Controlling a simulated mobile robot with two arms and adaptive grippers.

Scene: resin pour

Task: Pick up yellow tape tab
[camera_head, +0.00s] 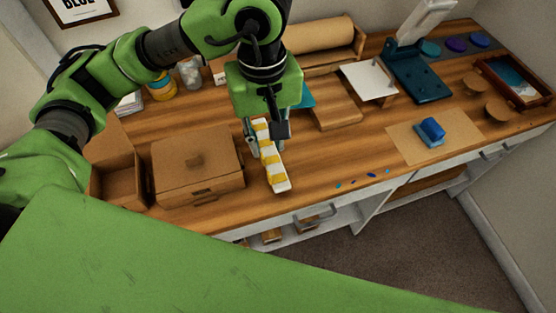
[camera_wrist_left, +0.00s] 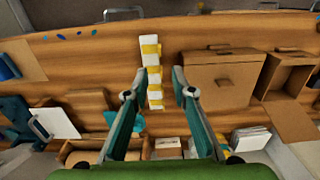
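A white strip (camera_head: 281,186) with several yellow tape tabs (camera_head: 272,169) across it lies on the wooden bench. In the left wrist view the strip (camera_wrist_left: 149,60) runs away from me, its yellow tabs (camera_wrist_left: 154,86) showing between my fingers. My left gripper (camera_head: 267,136) points down over the far part of the strip and hides some of it. Its two fingers are apart, one to each side, as the left wrist view (camera_wrist_left: 159,73) also shows. The fingers look empty; I cannot tell how far they are above the strip. My right gripper is not in view.
A closed cardboard box (camera_head: 197,168) sits left of the strip, with an open box (camera_head: 120,184) beyond it. A blue block (camera_head: 431,131) rests on a brown sheet (camera_head: 401,147) to the right. Small coloured bits (camera_head: 371,175) lie near the bench's front edge.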

